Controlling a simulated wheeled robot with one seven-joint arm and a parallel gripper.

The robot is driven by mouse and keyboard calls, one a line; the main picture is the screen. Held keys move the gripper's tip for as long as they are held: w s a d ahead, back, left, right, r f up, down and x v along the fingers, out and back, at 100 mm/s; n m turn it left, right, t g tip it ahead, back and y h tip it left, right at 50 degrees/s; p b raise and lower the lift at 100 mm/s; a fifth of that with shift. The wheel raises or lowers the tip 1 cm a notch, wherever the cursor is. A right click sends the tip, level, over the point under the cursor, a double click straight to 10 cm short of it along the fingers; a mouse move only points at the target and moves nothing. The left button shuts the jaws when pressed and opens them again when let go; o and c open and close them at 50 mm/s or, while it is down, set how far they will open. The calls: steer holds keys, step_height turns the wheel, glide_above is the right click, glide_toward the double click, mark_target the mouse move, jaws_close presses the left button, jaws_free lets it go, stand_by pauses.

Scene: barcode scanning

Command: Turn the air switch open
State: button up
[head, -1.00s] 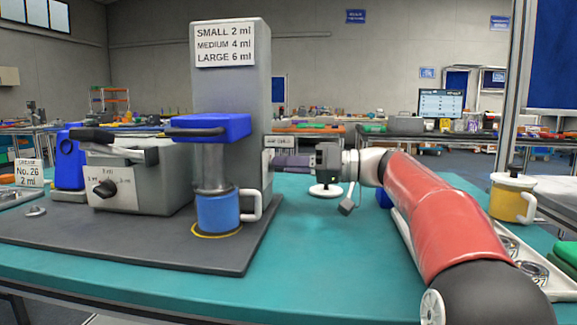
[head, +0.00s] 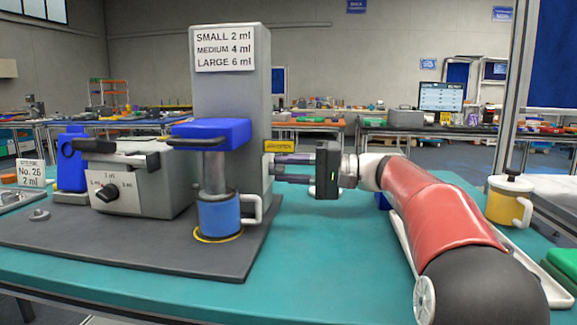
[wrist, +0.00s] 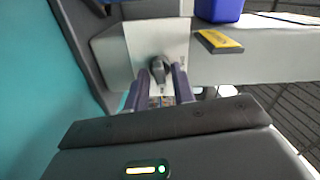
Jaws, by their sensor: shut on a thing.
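The air switch (wrist: 158,68) is a dark knob on a pale plate, seen in the wrist view. The plate is on the side of the grey column (head: 231,100), and the knob is hidden in the head view. My gripper (wrist: 160,78) is shut on the knob, one purple-grey finger on each side. In the head view my gripper (head: 275,169) reaches in from the right, its fingers one above the other. A yellow label (head: 282,146) with dark lettering, too small to read surely, sits above the fingers; it also shows in the wrist view (wrist: 218,41).
A blue-topped press with a blue cup (head: 219,217) stands before the column. A grey box with a dial (head: 140,185) is to its left. A yellow mug (head: 506,203) and white tray (head: 527,277) are at right. The teal table (head: 330,260) is clear in front.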

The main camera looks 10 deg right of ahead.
steer(key=shift+m, duration=0.9)
steer(key=o, duration=0.7)
steer(key=shift+c, duration=0.2)
steer(key=shift+d, duration=0.1)
steer(key=v, duration=0.7)
steer(key=shift+s+d+b, duration=0.15)
steer(key=shift+d+b, duration=0.15)
